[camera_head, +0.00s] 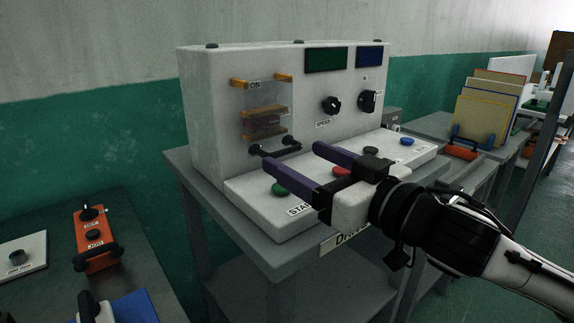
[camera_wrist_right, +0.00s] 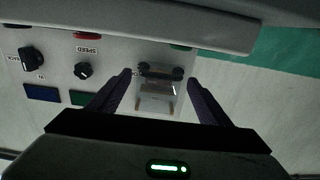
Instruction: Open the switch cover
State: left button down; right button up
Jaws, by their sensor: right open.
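The switch cover (camera_head: 281,97) is a clear panel on the upright face of the white control box, under an "ON" label. It hangs down over an orange and dark switch (camera_head: 264,121). A black bar handle (camera_head: 275,148) is at its lower edge. My right gripper (camera_head: 290,155) is open and empty, its two purple fingers pointing at the handle. In the right wrist view the handle (camera_wrist_right: 160,73) shows between the fingertips (camera_wrist_right: 158,77), with the cover (camera_wrist_right: 157,90) beside it. Whether either finger touches the handle is unclear. My left gripper is out of view.
The box's sloped front (camera_head: 248,190) carries green, red, dark and blue buttons below my right gripper. Two black knobs (camera_head: 331,105) and two displays (camera_head: 326,60) are right of the cover.

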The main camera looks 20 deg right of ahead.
aim_at(290, 151)
jog(key=shift+x, duration=2.3)
jog(key=shift+c, duration=0.4)
jog(key=c, duration=1.1)
jog(key=shift+d+r+p, duration=0.1)
jog(key=shift+d+p, duration=0.05)
jog(key=shift+p, duration=0.2)
jog(key=shift+c, duration=0.4)
